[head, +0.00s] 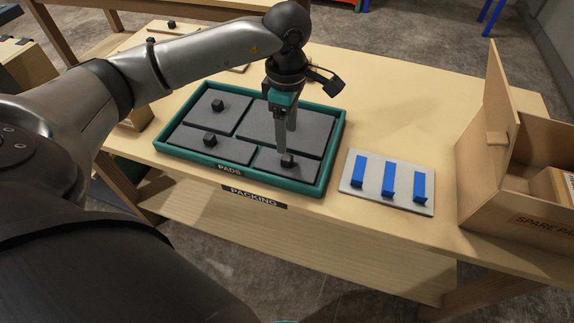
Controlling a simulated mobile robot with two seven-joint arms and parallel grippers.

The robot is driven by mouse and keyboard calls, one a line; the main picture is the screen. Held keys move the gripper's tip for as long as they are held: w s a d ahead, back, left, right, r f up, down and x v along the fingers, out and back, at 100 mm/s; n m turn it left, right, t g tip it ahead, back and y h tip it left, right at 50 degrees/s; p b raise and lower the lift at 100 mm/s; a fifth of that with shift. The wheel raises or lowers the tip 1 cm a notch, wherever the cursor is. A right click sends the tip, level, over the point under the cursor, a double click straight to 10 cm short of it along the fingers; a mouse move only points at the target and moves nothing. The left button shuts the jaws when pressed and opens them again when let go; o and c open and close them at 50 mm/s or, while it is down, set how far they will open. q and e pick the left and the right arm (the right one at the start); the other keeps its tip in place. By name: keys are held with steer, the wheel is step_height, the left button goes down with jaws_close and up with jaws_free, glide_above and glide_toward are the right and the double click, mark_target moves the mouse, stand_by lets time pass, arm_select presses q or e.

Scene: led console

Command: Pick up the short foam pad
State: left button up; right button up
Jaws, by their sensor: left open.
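A green tray (190,155) marked PADS holds several dark grey foam pads, each with a black knob where visible. The pad at the front right (270,162) is small and looks like the short one; its knob (288,160) shows just below my fingertips. My left gripper (285,142) is open and points down over the front right of the tray, empty. One finger is close to that knob; I cannot tell whether it touches. The arm partly hides the larger back right pad (255,122). My right gripper is not in view.
A light grey plate (372,200) with three blue strips lies right of the tray. An open cardboard box (490,180) marked SPARE PA... stands at the right table edge. Other pads lie at back left (232,108) and front left (190,144). The tabletop behind the plate is clear.

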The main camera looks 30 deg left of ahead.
mark_target(287, 157)
arm_select(q)
step_height(287, 157, down, 2)
steer(key=shift+f, duration=0.2)
steer(key=f, duration=0.2)
steer(key=f+b, duration=0.1)
steer(key=f, duration=0.2)
steer(key=shift+s+d, duration=0.1)
steer(key=shift+s, duration=0.1)
steer(key=shift+f, duration=0.1)
jaws_close()
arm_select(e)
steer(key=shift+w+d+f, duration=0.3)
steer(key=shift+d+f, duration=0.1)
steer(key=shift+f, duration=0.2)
